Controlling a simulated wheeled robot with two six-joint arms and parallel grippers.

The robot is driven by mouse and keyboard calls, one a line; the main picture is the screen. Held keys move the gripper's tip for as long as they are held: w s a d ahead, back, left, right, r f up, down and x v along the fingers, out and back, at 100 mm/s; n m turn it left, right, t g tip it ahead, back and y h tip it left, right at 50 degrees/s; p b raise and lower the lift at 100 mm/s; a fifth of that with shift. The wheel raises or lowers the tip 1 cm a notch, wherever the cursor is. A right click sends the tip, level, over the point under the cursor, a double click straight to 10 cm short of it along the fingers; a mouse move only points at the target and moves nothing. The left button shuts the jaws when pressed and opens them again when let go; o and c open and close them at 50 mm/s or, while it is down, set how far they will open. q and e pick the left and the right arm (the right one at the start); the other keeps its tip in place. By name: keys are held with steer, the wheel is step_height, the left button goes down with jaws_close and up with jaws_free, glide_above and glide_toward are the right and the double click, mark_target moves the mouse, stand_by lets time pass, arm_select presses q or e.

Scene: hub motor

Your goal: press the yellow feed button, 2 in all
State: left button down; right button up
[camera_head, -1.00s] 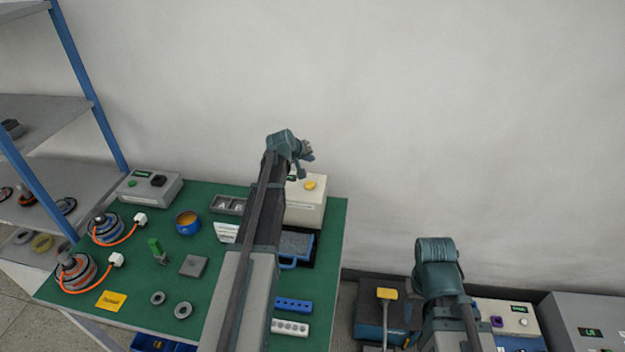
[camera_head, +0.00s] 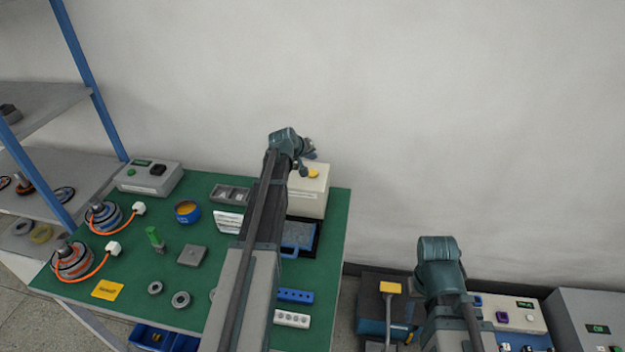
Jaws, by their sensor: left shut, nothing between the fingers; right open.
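The yellow feed button (camera_head: 313,172) sits on top of a cream box (camera_head: 308,200) at the back right of the green-topped table. My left gripper (camera_head: 306,160) is shut and empty. It is above and just left of the button, close to it in the picture; I cannot tell whether it touches. My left arm crosses the table and hides part of the box's left side. My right gripper is not clearly visible; its arm shows at the lower right, over another station.
The green table (camera_head: 225,265) holds hub motors (camera_head: 72,258) with orange cables, a grey control box (camera_head: 150,177), a blue tin (camera_head: 187,212), a blue-handled tray (camera_head: 299,236) and a white socket strip (camera_head: 291,319). Shelves (camera_head: 60,170) stand at the left. The wall is behind.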

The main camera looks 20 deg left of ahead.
mark_target(312, 174)
arm_select(q)
steer(key=shift+f+b, duration=1.55)
steer(key=shift+f, duration=0.55)
arm_select(e)
steer(key=shift+f, duration=2.15)
arm_select(q)
steer(key=shift+f, duration=0.1)
steer(key=shift+f+b, duration=0.35)
steer(key=shift+b, duration=0.05)
arm_select(e)
steer(key=shift+f, duration=0.4)
arm_select(q)
steer(key=shift+f+b, duration=0.5)
arm_select(e)
steer(key=shift+f, duration=0.5)
arm_select(q)
steer(key=shift+r, duration=0.1)
arm_select(e)
steer(key=shift+r, duration=0.1)
arm_select(q)
steer(key=shift+r+p, duration=0.9)
steer(key=shift+p, duration=0.05)
arm_select(e)
steer(key=shift+r, duration=0.85)
arm_select(q)
step_height(312, 174, up, 5)
steer(key=p, duration=0.5)
arm_select(e)
step_height(312, 174, up, 5)
